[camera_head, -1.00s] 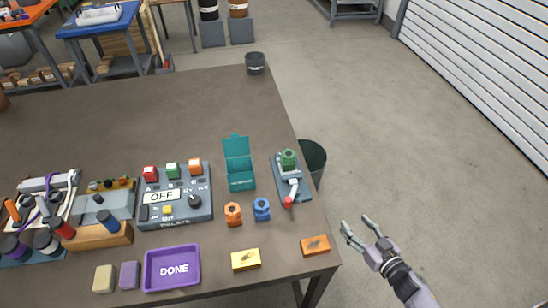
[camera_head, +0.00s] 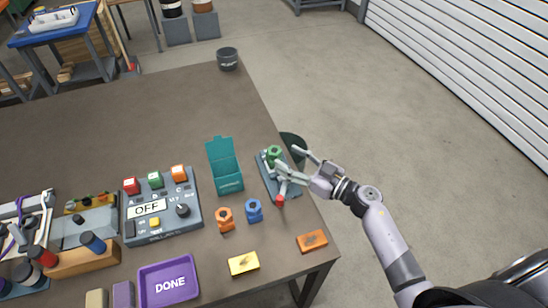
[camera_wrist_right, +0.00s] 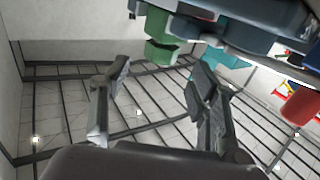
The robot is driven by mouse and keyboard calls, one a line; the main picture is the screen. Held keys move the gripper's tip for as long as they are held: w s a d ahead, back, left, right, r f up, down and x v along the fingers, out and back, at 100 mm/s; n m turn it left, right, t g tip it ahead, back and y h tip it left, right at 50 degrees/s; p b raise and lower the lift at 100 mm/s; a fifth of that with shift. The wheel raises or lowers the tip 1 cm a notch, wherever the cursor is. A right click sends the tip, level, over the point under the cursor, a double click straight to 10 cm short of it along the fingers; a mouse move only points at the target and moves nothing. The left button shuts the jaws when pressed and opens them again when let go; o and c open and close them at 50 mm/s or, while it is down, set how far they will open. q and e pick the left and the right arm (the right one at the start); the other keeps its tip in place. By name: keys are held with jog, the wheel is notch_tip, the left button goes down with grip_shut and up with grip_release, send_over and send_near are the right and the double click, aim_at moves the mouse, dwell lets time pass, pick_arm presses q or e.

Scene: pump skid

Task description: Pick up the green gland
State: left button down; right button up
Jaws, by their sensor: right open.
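The green gland (camera_head: 274,154) sits on a grey fixture (camera_head: 266,183) with a red-tipped lever (camera_head: 281,198), near the right edge of the table. My right gripper (camera_head: 292,161) is open beside the fixture, its fingers spread close to the gland, with nothing between them. In the right wrist view the open fingers (camera_wrist_right: 155,100) show, and a green part (camera_wrist_right: 160,52), which looks like the gland, lies above and between them. I cannot tell whether a finger touches it. My left gripper is not in view.
An orange gland (camera_head: 225,218) and a blue gland (camera_head: 254,210) stand to the left, by a teal open box (camera_head: 225,167). A relay panel (camera_head: 162,212) and purple DONE tray (camera_head: 168,281) lie farther left. A dark bin (camera_head: 294,143) stands beyond the table edge.

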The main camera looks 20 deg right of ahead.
aim_at(274, 150)
jog(key=shift+w+a, duration=0.35)
jog(key=shift+w, duration=0.05)
jog(key=x, duration=0.5)
jog(key=shift+c, duration=0.4)
jog(key=shift+c, duration=0.6)
grip_shut()
jog(key=shift+r+p, duration=0.1)
jog(key=shift+p, duration=0.2)
